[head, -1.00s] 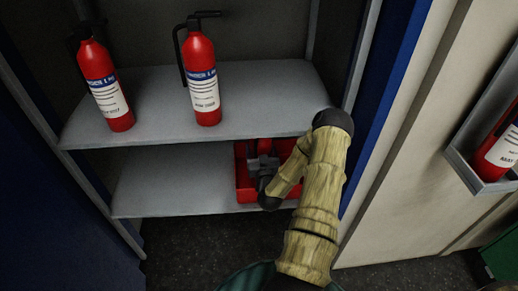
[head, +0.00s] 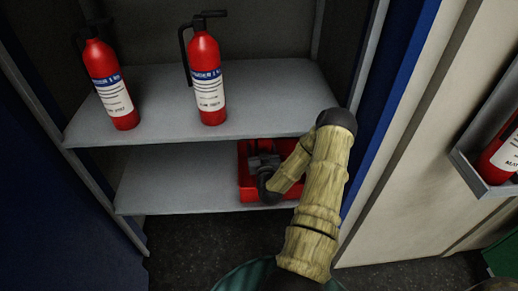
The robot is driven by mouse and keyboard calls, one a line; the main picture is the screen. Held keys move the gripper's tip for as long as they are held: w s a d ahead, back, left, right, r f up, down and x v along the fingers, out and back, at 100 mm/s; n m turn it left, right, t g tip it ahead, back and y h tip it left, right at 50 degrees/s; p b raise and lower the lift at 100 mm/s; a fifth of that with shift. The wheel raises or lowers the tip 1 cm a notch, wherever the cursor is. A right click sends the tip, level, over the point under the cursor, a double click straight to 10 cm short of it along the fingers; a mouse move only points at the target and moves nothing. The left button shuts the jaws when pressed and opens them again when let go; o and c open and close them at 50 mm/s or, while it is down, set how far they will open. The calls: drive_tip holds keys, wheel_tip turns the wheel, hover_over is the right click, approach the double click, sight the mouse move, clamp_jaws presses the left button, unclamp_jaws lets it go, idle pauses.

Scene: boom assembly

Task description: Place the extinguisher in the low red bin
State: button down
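A low red bin (head: 247,193) sits on the lower shelf, partly hidden by my bamboo-textured arm. My gripper (head: 262,165) is a dark shape over the bin, beneath the level of the upper shelf. Its fingers are too small and dark to tell open from shut, and I see no extinguisher in it. One red extinguisher (head: 108,85) stands upright at the left of the upper shelf. A second red extinguisher (head: 207,78) stands upright to its right. A third extinguisher (head: 503,155) is at the right edge, cut off by the frame.
The third extinguisher rests in a grey wall holder (head: 472,172). The upper shelf (head: 275,100) has free room on its right. The lower shelf (head: 175,180) is clear left of the bin. A blue cabinet edge (head: 393,85) stands close right of my arm.

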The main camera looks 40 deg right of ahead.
drive_tip(key=shift+w+a+f+b, duration=0.2)
drive_tip(key=shift+f+b, duration=0.1)
drive_tip(key=shift+c, duration=0.8)
unclamp_jaws()
drive_tip(key=shift+s+f, duration=0.1)
drive_tip(key=shift+f, duration=0.1)
drive_tip(key=shift+r, duration=0.15)
drive_tip(key=shift+r, duration=0.25)
drive_tip(key=p+v, duration=0.1)
drive_tip(key=v, duration=1.1)
drive_tip(key=shift+r, duration=0.25)
